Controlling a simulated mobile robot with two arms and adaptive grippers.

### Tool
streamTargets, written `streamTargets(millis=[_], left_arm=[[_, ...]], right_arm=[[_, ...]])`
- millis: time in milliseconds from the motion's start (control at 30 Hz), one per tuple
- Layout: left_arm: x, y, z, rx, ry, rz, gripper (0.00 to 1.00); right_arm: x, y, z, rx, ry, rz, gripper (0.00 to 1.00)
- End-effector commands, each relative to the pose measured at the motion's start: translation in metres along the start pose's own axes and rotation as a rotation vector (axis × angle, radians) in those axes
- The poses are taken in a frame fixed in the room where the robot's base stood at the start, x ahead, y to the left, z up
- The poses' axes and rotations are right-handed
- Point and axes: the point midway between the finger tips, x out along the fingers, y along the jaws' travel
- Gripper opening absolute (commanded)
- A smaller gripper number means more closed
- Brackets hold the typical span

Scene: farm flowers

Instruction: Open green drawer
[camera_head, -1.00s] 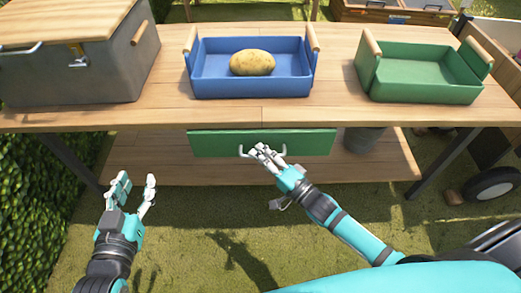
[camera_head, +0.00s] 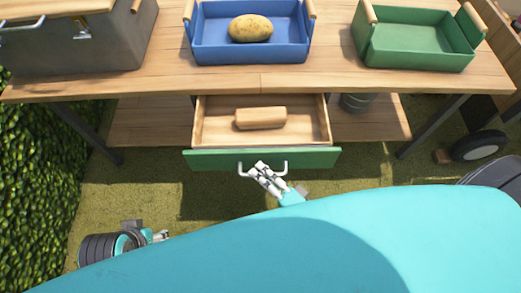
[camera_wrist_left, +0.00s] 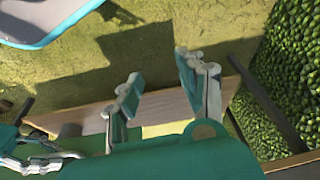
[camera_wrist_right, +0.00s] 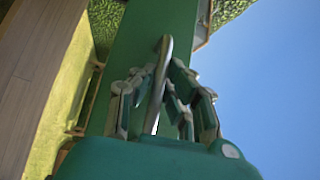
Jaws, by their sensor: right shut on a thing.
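The green drawer (camera_head: 215,159) under the table is pulled partly out toward me. Its wooden inside shows, with a tan wooden block (camera_head: 260,118) lying in it. My right gripper (camera_head: 263,172) is at the drawer's metal handle (camera_head: 283,169). In the right wrist view its fingers (camera_wrist_right: 165,100) close around the handle bar (camera_wrist_right: 160,80) in front of the green drawer front (camera_wrist_right: 135,45). My left gripper (camera_wrist_left: 158,85) is open and empty in the left wrist view, over the grass.
A blue crate (camera_head: 250,52) with a potato (camera_head: 251,28) and a green crate (camera_head: 415,55) stand on the table (camera_head: 150,80). A grey box (camera_head: 75,40) is at the left. A hedge (camera_head: 35,170) borders the left side. A wheel (camera_head: 480,146) is at the right.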

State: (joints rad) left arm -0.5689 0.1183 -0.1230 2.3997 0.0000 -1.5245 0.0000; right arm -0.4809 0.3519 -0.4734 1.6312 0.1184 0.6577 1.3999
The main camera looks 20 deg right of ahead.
Motion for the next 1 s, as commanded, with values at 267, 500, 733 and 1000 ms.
streamTargets(millis=[267,500,733,1000], left_arm=[[0.029,0.001,0.001,0.002,-0.012,0.003,0.40],[0.036,0.002,0.002,0.002,-0.014,0.003,0.40],[0.036,0.002,0.002,0.002,-0.014,0.003,0.40],[0.035,0.002,0.002,0.002,-0.014,0.003,0.40]], right_arm=[[-0.024,-0.001,0.021,-0.005,-0.002,0.018,0.00],[-0.029,-0.001,0.025,-0.005,-0.002,0.017,0.00],[-0.029,-0.001,0.025,-0.005,-0.002,0.017,0.00],[-0.027,-0.003,0.025,-0.003,-0.001,0.011,0.34]])
